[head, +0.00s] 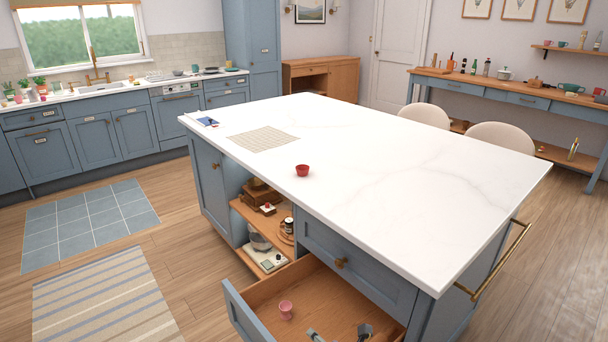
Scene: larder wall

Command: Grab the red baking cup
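A small red baking cup (302,170) stands upright on the white top of the kitchen island (400,180), near its front-left edge. Nothing touches it. A pink cup (286,309) is in the open wooden drawer (262,302) below. Neither of my grippers can be made out in the head view.
The drawer juts out from the island's front, with some small grey items (365,331) in it, cut off by the frame. A beige mat (262,138) and a blue item (208,122) lie on the island's far-left part. The rest of the top is clear. Two chairs (503,138) stand behind.

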